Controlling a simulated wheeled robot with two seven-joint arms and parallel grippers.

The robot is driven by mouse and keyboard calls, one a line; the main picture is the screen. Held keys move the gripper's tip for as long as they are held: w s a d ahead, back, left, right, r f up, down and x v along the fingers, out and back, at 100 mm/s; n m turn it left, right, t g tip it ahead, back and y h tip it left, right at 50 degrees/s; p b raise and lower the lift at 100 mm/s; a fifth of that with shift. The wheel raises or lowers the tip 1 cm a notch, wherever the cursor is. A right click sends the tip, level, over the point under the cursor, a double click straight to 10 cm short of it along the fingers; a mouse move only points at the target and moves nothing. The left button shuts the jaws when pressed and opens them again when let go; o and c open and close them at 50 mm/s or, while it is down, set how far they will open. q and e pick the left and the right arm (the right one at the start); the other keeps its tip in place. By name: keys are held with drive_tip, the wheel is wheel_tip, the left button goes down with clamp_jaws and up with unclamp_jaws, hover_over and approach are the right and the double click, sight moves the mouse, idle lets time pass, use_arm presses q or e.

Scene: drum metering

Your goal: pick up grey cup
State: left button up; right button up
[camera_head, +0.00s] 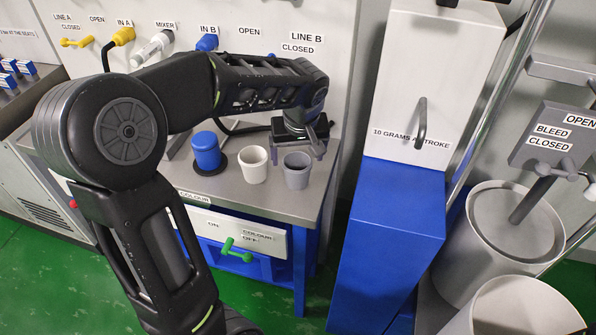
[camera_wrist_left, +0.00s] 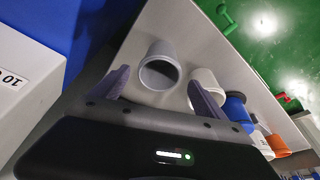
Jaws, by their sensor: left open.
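The grey cup (camera_head: 297,171) stands upright near the right end of the grey bench top in the head view. In the left wrist view the grey cup (camera_wrist_left: 160,72) shows its open mouth. My left gripper (camera_head: 306,143) is just above and behind the cup in the head view. In the left wrist view its two fingers (camera_wrist_left: 158,90) are spread, with the cup's image between them. The gripper is open and empty; I cannot tell whether a finger touches the cup. My right gripper is not in view.
A white cup (camera_head: 253,165) stands close left of the grey cup, with a blue cylinder (camera_head: 207,152) on a dark disc beyond it. A blue cabinet (camera_head: 392,235) and white dispenser stand right of the bench. A green-handled valve (camera_head: 237,250) is on the bench front.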

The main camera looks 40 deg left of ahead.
sight(297, 169)
use_arm(q)
drive_tip(key=shift+x, duration=1.2)
drive_tip(key=shift+p+x, duration=0.4)
drive_tip(key=shift+x, duration=2.25)
drive_tip(key=shift+d, duration=0.1)
drive_tip(key=shift+c, duration=0.5)
drive_tip(key=c, duration=1.3)
